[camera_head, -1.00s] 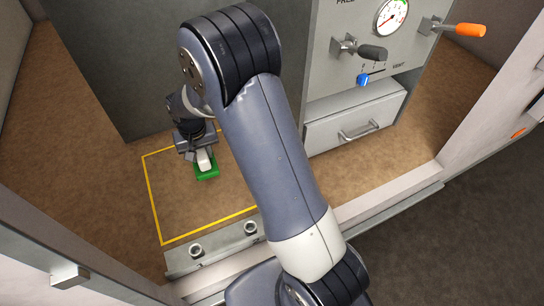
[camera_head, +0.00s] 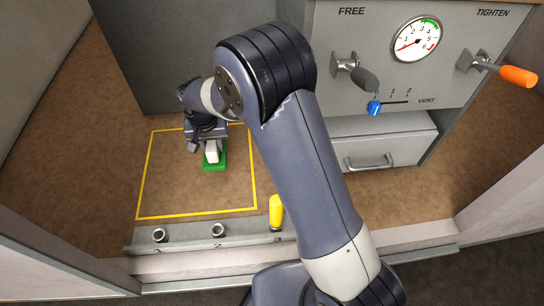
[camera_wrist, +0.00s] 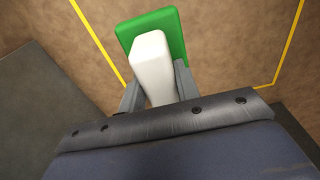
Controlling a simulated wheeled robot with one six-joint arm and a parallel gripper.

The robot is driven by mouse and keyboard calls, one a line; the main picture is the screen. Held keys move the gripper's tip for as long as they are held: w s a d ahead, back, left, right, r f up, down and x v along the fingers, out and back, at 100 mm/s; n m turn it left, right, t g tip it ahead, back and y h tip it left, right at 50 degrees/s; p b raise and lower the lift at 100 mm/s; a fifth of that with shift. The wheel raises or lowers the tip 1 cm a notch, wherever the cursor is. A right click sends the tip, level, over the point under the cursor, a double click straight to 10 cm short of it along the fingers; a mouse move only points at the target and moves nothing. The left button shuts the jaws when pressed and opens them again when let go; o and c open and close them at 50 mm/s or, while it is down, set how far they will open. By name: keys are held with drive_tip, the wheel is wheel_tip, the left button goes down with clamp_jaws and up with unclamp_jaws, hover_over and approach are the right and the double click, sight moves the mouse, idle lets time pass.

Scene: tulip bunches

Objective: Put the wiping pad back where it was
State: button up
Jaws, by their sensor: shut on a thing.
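The wiping pad (camera_head: 215,161) has a green base and a white block handle. In the head view it is inside the yellow outlined area (camera_head: 163,214), towards its back right. My gripper (camera_head: 211,146) is over the pad, shut on its white handle. In the wrist view the green pad (camera_wrist: 176,31) shows beyond the white handle (camera_wrist: 152,65), with a grey finger of my gripper (camera_wrist: 156,92) on each side. The yellow outline (camera_wrist: 288,46) runs on both sides of the pad there. I cannot tell whether the pad touches the brown floor.
A metal rail (camera_head: 190,240) with several sockets runs along the front, and a yellow peg (camera_head: 276,211) stands in it. A grey panel (camera_head: 440,65) with a gauge and levers is at the right, above a drawer (camera_head: 380,148). The outlined floor in front of the pad is clear.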

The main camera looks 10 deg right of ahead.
drive_tip(key=d, duration=1.5)
drive_tip(key=f, duration=0.6)
drive_tip(key=shift+d+f, duration=0.15)
drive_tip(key=shift+d, duration=0.15)
drive_tip(key=shift+d+f, duration=0.15)
drive_tip(key=shift+f, duration=0.2)
drive_tip(key=shift+f, duration=0.2)
drive_tip(key=o, duration=0.9)
drive_tip(key=shift+o, duration=0.2)
drive_tip(key=shift+r, duration=0.15)
wheel_tip(320, 180, up, 12)
drive_tip(key=s+p, duration=0.1)
